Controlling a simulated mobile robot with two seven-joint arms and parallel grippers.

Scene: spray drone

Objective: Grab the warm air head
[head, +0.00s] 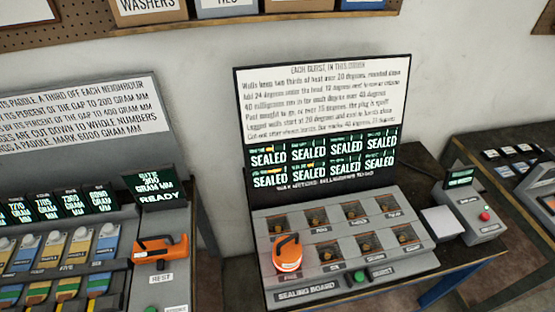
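An orange tool with a dark looped handle on top, which I take to be the warm air head (288,254), stands upright on the left of the grey sealing board (420,264). It covers the front-left part of the board's face, and a small label on its front is too small to read. Neither of my grippers shows in the head view.
The board behind reads SEALED in several green windows (268,157). At left, another orange tool (160,250) lies at a place marked REST, beside several coloured paddles (78,247). A grey box with a red button (484,216) stands at right.

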